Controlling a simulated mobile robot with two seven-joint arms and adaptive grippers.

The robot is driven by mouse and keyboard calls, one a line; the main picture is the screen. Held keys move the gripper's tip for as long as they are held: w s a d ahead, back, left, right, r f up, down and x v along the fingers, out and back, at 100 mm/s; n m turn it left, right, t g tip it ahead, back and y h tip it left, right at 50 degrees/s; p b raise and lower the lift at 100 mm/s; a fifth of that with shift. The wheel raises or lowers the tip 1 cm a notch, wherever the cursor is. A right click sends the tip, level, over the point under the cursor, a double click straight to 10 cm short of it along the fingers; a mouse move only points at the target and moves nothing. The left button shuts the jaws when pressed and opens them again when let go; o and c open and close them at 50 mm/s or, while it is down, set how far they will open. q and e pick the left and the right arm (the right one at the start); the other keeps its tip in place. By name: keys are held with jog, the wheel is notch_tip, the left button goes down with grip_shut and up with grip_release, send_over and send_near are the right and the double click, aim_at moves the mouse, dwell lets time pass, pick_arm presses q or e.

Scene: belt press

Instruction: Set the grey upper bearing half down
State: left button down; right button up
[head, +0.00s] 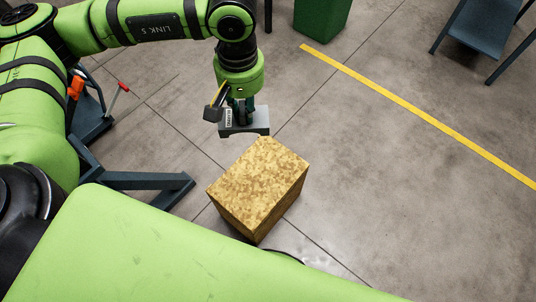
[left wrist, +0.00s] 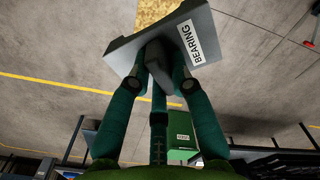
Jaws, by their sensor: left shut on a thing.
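My left gripper (head: 241,108) is shut on the grey upper bearing half (head: 258,124), a block with an arched underside and a white label. In the left wrist view the fingers (left wrist: 165,72) close on the middle of the bearing half (left wrist: 128,46), whose label reads "BEARING". In the head view the bearing half hangs just beyond the far edge of a mottled yellow-brown block (head: 262,172). Part of that block (left wrist: 155,10) shows behind it in the left wrist view. I cannot tell the bearing half's exact height. My right gripper is not in view.
Blue-grey stand legs (head: 145,181) lie left of the block, with a red-tipped tool (head: 119,90) beyond. A green bin (head: 320,17) stands at the back and a blue-grey bench (head: 481,32) at the back right. Floor right of the block is clear, crossed by a yellow line (head: 420,118).

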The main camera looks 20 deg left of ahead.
pick_arm(q)
notch_tip(320, 180, down, 9)
jog(key=w+d+n+b, duration=0.1)
jog(key=d+n+b, duration=0.1)
jog(key=n+b, duration=0.5)
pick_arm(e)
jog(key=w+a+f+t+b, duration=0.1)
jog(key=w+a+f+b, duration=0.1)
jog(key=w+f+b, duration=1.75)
pick_arm(q)
jog(key=m+b, duration=0.7)
jog(key=m, duration=2.7)
send_over(254, 174)
notch_tip(254, 174, down, 42)
notch_tip(254, 174, down, 3)
jog(key=shift+r+b, duration=0.1)
jog(key=shift+b, duration=0.5)
jog(key=shift+f, duration=0.35)
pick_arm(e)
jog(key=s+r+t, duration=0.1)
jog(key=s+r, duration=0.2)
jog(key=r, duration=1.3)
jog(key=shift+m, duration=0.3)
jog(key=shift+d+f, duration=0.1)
